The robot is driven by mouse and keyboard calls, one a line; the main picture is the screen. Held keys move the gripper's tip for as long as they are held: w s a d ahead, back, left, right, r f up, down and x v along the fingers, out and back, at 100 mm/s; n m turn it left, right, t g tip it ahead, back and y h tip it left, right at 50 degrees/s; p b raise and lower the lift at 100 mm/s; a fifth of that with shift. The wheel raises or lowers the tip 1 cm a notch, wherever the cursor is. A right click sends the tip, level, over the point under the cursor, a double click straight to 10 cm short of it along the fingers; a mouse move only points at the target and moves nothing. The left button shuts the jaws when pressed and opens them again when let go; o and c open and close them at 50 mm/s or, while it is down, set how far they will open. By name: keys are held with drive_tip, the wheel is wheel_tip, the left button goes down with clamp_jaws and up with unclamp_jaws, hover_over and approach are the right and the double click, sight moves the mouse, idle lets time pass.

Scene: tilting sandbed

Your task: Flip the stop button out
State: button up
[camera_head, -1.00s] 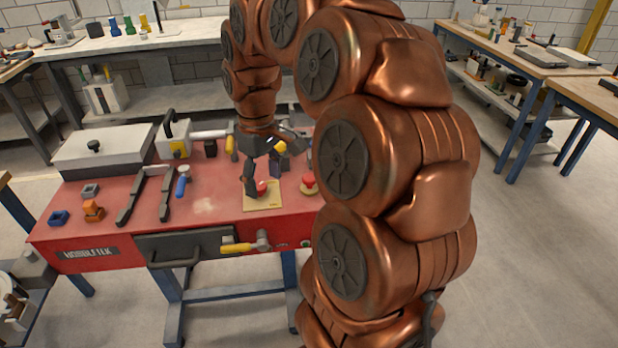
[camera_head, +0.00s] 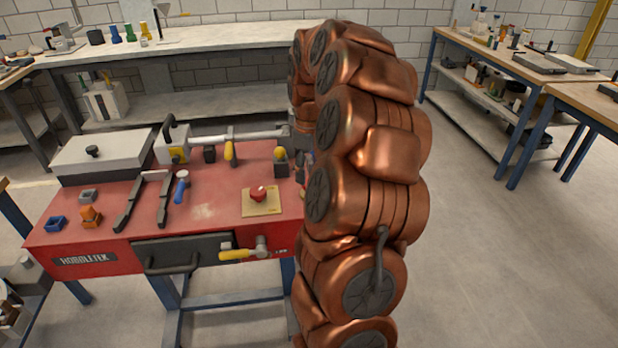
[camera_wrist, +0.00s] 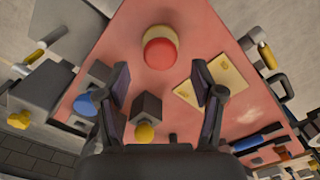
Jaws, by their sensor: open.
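A red mushroom button on a round yellow base (camera_wrist: 159,54) shows in the wrist view, ahead of and between my fingertips; I see no contact. My gripper (camera_wrist: 160,70) is open and empty, with its fingers apart. In the head view my arm hides this button and most of my gripper. A second red knob (camera_head: 258,192) sits on a square yellow plate (camera_head: 271,209) near the bench's front edge. In the wrist view the plate (camera_wrist: 232,76) lies right of my gripper, its middle behind the right finger. I cannot tell for sure which one is the stop button.
A dark block with a yellow knob (camera_wrist: 144,131) and a blue knob (camera_wrist: 86,104) stand close to my fingers. The red bench (camera_head: 205,200) also holds a yellow-handled lever (camera_head: 230,152), a blue-handled tool (camera_head: 181,185) and a grey lidded box (camera_head: 100,150). A yellow-handled valve (camera_head: 240,253) is at its front.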

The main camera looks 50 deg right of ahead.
drive_tip(key=shift+f, duration=1.65)
drive_tip(key=shift+c, duration=0.2)
clamp_jaws()
